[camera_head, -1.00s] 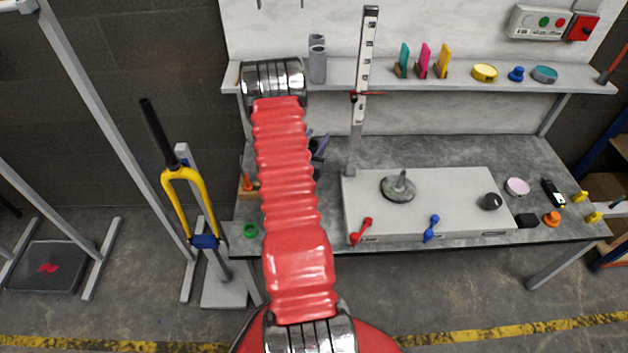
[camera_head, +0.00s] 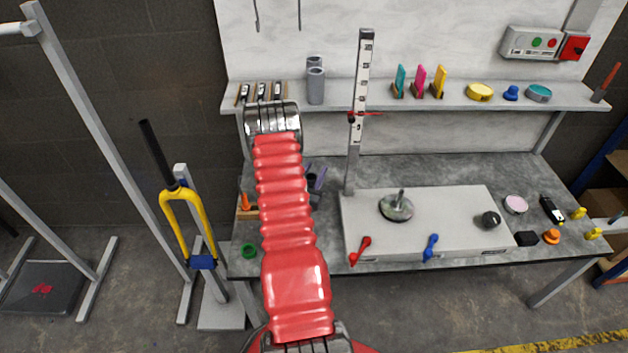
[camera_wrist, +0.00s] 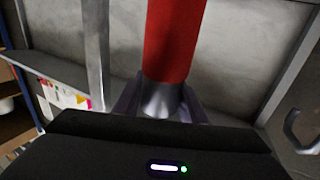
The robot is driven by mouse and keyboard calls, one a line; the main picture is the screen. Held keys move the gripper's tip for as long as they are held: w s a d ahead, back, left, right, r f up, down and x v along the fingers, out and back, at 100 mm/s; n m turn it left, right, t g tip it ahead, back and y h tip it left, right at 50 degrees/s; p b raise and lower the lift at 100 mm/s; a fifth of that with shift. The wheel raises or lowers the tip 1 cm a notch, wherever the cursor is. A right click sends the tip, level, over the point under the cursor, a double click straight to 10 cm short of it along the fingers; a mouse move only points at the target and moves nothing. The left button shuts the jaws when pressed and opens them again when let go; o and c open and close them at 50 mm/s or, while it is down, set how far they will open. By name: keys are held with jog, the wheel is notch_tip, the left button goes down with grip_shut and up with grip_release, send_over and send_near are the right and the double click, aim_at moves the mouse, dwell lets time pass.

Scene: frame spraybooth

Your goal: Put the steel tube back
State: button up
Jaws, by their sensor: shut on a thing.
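My gripper (camera_wrist: 162,100) shows in the wrist view with its two purplish-grey fingers on either side of a tube. It is shut on the steel tube (camera_wrist: 174,42), which is red along its length with a bare steel end between the fingers. The far end of the tube runs out of the top of the wrist view. In the head view only a little of my gripper (camera_head: 317,181) shows, right of my red arm and above the bench. The held tube cannot be made out there; my arm covers that area.
Two grey tubular holders (camera_head: 316,86) stand on the shelf (camera_head: 570,99), beside several small dark tools. A scaled upright post (camera_head: 360,105) rises from the bench (camera_head: 445,168). A pale block (camera_head: 450,220) with knobs takes up the bench front. A yellow fork (camera_head: 209,226) stands left.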

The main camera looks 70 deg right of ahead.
aim_at(314, 179)
jog(key=shift+f, duration=1.8)
jog(key=o, duration=1.4)
jog(key=a, duration=0.8)
jog(key=s+a, duration=0.1)
jog(key=a, duration=0.3)
jog(key=shift+w, duration=0.15)
